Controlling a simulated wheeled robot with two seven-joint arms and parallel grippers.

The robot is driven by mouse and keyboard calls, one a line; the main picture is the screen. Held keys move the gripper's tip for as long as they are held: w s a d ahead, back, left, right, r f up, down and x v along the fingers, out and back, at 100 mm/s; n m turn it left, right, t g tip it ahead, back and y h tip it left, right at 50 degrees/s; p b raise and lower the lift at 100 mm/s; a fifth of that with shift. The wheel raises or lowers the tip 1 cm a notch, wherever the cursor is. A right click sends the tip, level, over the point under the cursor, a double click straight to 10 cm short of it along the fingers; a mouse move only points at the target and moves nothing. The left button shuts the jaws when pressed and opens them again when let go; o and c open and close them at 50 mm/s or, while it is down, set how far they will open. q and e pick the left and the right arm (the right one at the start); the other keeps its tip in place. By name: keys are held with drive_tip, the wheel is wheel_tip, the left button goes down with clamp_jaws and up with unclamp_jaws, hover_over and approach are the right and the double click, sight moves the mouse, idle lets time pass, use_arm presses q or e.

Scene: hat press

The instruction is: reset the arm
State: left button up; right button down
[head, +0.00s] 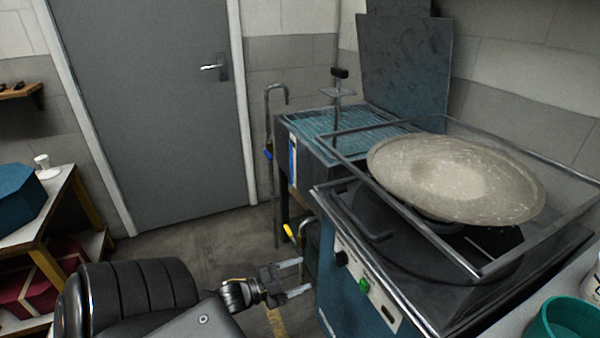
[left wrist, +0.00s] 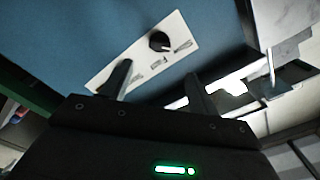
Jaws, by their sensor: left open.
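My left gripper (head: 294,278) comes in low in the head view, in front of the blue hat press (head: 352,302). Its two fingers are apart with nothing between them. In the left wrist view the fingers of the left gripper (left wrist: 158,92) stand open before the blue front of the press (left wrist: 70,45), near its white control panel (left wrist: 135,58) with a black knob (left wrist: 159,41). A speckled beige hat (head: 455,178) with a wide brim lies on top of the press, within the metal frame (head: 425,236). My right gripper is in neither view.
A teal bowl (head: 568,322) stands at the lower right. A wooden table (head: 48,208) with a blue box (head: 18,198) is at the left. A grey door (head: 150,110) is behind. The floor (head: 195,243) between table and press is clear.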

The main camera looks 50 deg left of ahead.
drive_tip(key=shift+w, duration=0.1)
use_arm(q)
drive_tip(key=s+d+f+n+g+y+p, duration=0.1)
drive_tip(key=s+f+n+g+y+p, duration=0.4)
drive_tip(key=f, duration=0.7)
drive_tip(key=s+d+f+n+g+p, duration=0.1)
drive_tip(key=s+f+n+g+p, duration=0.15)
drive_tip(key=s+f, duration=0.65)
drive_tip(key=s+d+f+n+g+p, duration=0.1)
drive_tip(key=s+d+f+g, duration=0.3)
drive_tip(key=s, duration=0.5)
drive_tip(key=s+d+f+n+g+p, duration=0.2)
drive_tip(key=s+d+f+g+p, duration=0.1)
drive_tip(key=s+d+f, duration=0.4)
drive_tip(key=s+f+g, duration=0.1)
drive_tip(key=s+f, duration=0.1)
drive_tip(key=s, duration=0.1)
drive_tip(key=shift+s+d+f+g, duration=0.15)
drive_tip(key=shift+d+f+g, duration=0.1)
drive_tip(key=shift+g, duration=0.1)
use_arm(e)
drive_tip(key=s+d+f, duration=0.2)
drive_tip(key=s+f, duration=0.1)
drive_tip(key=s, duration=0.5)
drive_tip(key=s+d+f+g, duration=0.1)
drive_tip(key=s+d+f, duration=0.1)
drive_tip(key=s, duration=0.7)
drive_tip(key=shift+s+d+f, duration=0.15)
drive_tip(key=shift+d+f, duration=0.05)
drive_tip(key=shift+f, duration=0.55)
